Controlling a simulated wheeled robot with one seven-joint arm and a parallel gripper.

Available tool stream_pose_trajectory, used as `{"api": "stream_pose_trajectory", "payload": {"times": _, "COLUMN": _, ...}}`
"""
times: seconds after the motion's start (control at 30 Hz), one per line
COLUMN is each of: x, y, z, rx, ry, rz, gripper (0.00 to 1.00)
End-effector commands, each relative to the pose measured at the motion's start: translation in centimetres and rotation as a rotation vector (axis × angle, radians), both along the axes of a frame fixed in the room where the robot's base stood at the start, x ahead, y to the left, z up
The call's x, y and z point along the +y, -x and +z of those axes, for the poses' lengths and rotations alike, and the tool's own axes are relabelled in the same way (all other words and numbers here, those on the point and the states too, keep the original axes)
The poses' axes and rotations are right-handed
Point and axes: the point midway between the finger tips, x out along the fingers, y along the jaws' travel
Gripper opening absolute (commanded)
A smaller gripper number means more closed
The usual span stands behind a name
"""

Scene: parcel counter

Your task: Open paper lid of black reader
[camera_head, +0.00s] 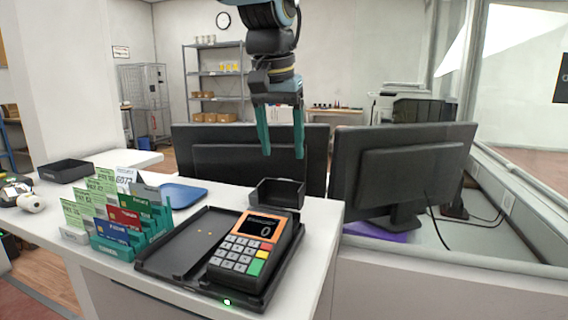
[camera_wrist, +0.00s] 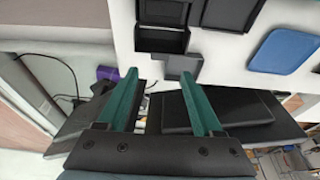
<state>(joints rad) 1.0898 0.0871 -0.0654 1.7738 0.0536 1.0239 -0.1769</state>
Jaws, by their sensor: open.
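The black reader (camera_head: 255,246) has an orange face, a keypad and a lit screen showing 0. It lies tilted on the right part of a black tray (camera_head: 172,268) at the counter's front. Its paper lid cannot be made out clearly in the head view. My gripper (camera_head: 281,152) hangs fingers-down above and behind the reader, open and empty, in front of the monitors. In the wrist view my gripper (camera_wrist: 160,78) shows two spread green fingers. Black shapes (camera_wrist: 162,40) show beyond the fingertips; I cannot tell which is the reader.
A small open black box (camera_head: 277,193) stands just behind the reader. Two monitors (camera_head: 402,172) stand behind the counter. A card rack (camera_head: 125,240) stands left of the tray, with a blue tray (camera_head: 182,195) behind it. The counter's right edge is close to the reader.

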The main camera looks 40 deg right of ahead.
Motion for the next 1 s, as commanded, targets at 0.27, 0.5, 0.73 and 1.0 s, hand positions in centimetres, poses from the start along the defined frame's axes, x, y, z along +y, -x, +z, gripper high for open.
{"api": "stream_pose_trajectory", "payload": {"times": 0.27, "x": 0.9, "y": 0.6, "z": 4.4, "rx": -0.001, "ry": 0.003, "rz": -0.001, "gripper": 0.68}}
{"api": "stream_pose_trajectory", "payload": {"times": 0.5, "x": 1.1, "y": 0.8, "z": 5.2, "rx": 0.001, "ry": 0.000, "rz": -0.001, "gripper": 0.68}}
{"api": "stream_pose_trajectory", "payload": {"times": 0.73, "x": 1.1, "y": 0.8, "z": 5.2, "rx": 0.001, "ry": 0.000, "rz": -0.001, "gripper": 0.68}}
{"api": "stream_pose_trajectory", "payload": {"times": 1.0, "x": 1.1, "y": 0.8, "z": 5.2, "rx": 0.001, "ry": 0.000, "rz": -0.001, "gripper": 0.68}}
